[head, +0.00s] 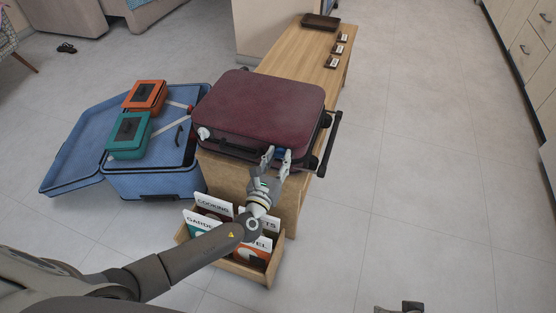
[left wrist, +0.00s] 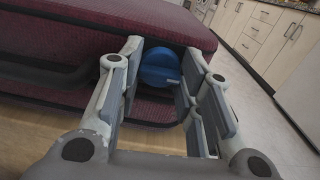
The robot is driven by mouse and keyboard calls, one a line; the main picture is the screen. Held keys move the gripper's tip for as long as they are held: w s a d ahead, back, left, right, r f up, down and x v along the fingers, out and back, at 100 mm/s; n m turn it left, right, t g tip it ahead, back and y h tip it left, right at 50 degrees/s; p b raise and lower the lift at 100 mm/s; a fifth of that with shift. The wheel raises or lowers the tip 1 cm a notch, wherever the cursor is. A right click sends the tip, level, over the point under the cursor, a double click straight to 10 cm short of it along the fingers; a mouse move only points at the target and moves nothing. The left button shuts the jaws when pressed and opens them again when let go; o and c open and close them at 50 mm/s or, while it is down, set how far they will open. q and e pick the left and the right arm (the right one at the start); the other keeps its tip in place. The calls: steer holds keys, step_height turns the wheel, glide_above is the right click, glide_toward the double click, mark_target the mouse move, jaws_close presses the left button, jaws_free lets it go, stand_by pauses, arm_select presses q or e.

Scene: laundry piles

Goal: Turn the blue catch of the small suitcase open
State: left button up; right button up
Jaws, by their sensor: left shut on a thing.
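The small suitcase (head: 262,105) is dark red and lies flat on the wooden bench, its front side toward me. Its blue catch (head: 280,152) is at the right part of that front side. In the left wrist view the blue catch (left wrist: 160,68) is a round knob between my fingers. My left gripper (head: 275,158) is shut on the blue catch; in the left wrist view its fingers (left wrist: 157,75) stand either side of it. A white catch (head: 203,132) is at the suitcase's left front corner. Part of my right gripper (head: 398,307) shows at the bottom edge.
A wooden box (head: 262,275) of upright cards stands below my left forearm. An open blue case (head: 75,155) on the floor at left holds an orange box (head: 146,95) and a teal box (head: 128,135). The wooden bench (head: 298,58) runs back; floor at right is clear.

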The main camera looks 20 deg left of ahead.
arm_select(q)
steer(key=n+b, duration=0.3)
steer(key=shift+f+n, duration=0.15)
steer(key=shift+n, duration=0.25)
arm_select(e)
steer(key=w+a+r+t+y+b, duration=0.2)
steer(key=w+a+r+t+b, duration=0.25)
steer(key=w+r+t, duration=0.65)
arm_select(q)
steer(key=shift+a+n+b, duration=0.1)
steer(key=shift+n+b, duration=1.2)
steer(key=shift+n, duration=5.6)
arm_select(e)
steer(key=w+a+r+t+y, duration=0.1)
steer(key=r+t+y, duration=0.1)
steer(key=r+t, duration=0.2)
steer(key=w+a+r+n+t+y, duration=0.1)
steer(key=w+r+t, duration=0.1)
steer(key=r, duration=0.9)
steer(key=shift+w+a+t+y, duration=0.2)
steer(key=shift+a+t+y, duration=0.2)
steer(key=shift+t, duration=0.5)
steer(key=shift+r, duration=0.15)
arm_select(q)
steer(key=o, duration=1)
